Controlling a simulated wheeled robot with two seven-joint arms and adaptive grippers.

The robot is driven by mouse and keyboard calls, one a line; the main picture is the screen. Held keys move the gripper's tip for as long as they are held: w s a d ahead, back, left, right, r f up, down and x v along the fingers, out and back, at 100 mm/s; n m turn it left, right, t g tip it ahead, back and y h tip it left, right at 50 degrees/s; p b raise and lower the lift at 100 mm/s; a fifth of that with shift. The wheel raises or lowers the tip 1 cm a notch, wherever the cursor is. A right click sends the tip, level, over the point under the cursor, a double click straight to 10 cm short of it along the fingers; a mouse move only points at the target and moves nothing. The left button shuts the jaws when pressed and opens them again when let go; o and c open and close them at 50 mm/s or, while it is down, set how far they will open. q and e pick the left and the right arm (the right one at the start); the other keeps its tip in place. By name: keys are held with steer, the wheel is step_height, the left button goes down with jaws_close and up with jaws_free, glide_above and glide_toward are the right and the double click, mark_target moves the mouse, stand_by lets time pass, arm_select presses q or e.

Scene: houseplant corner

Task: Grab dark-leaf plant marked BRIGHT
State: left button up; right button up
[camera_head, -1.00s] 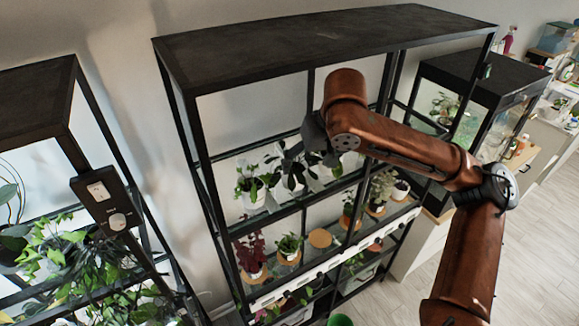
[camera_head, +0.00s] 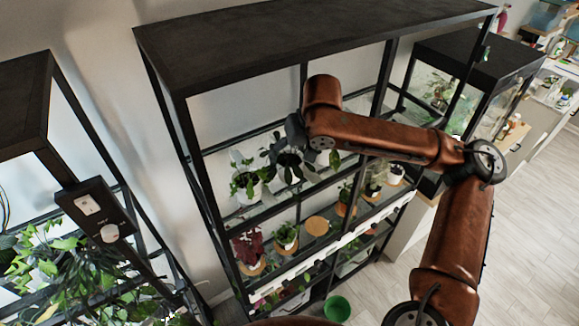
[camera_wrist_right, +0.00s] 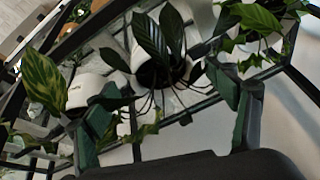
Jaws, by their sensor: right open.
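A dark-leaf plant (camera_head: 289,166) in a white pot stands on the upper shelf level of the black rack in the head view. In the right wrist view the dark-leaf plant (camera_wrist_right: 152,38) is at top centre, its pot partly behind the leaves. I cannot read the word BRIGHT on any pot. My right gripper (camera_head: 294,134) is beside and slightly above this plant in the head view, its fingertips hard to separate from the leaves. In the wrist view my right gripper (camera_wrist_right: 168,118) is open and empty, with the plant beyond its fingers. My left gripper is not in view.
A green-leaved plant (camera_head: 246,182) stands left of the dark one. In the wrist view, a striped-leaf plant (camera_wrist_right: 45,82) is close on the left and a variegated plant (camera_wrist_right: 255,20) at upper right. The rack's black top (camera_head: 300,50) and posts surround the reach.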

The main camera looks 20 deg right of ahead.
mark_target(290, 162)
steer(key=x, duration=0.3)
steer(key=shift+w+f+p, duration=0.1)
steer(key=shift+f+p, duration=0.05)
steer(key=shift+p, duration=0.15)
steer(key=shift+f, duration=0.15)
steer(key=shift+c, duration=1.4)
steer(key=c, duration=0.9)
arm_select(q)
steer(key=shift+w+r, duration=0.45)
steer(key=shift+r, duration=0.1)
arm_select(e)
steer(key=c, duration=0.3)
